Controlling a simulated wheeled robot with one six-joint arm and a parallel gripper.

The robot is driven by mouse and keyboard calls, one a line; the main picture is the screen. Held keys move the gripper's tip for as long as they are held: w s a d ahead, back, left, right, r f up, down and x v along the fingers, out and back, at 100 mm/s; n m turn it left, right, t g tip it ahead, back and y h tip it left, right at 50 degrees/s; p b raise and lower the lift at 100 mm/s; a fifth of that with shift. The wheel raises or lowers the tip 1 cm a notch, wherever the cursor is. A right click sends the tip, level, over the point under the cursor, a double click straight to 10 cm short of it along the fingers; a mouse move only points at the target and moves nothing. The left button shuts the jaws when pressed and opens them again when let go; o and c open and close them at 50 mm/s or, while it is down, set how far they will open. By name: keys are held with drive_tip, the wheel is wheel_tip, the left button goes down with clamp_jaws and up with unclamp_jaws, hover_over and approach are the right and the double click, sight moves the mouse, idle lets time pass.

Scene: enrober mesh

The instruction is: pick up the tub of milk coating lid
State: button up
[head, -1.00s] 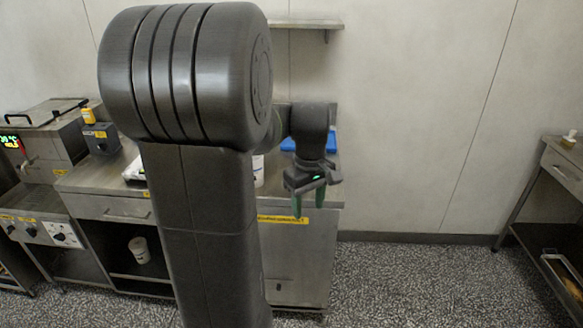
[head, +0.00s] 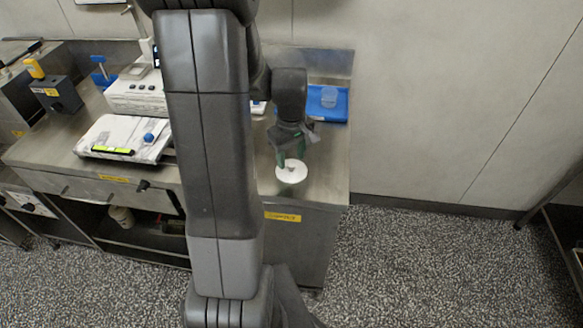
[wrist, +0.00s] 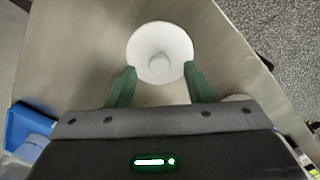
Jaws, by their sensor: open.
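The milk coating lid (head: 291,172) is a white round piece on the steel counter near its right front part. In the wrist view the lid (wrist: 160,36) shows from above as a white disc with a small round knob in the middle. My gripper (head: 291,155) is above and just behind it in the head view. In the wrist view my gripper (wrist: 160,70) has its two green fingers apart, one at each side of the lid's near part, with nothing held. I cannot tell how high the fingertips are above the lid, or whether a tub is beneath it.
A blue tray (head: 339,116) with a clear cup stands at the back right of the steel counter (head: 325,170). Another pale round thing (wrist: 238,98) is partly hidden by my gripper. A white machine (head: 135,98) and a white tray are left of my arm.

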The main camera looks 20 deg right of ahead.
drive_tip(key=shift+f, duration=0.95)
drive_tip(key=c, duration=1)
drive_tip(key=shift+r, duration=0.1)
clamp_jaws()
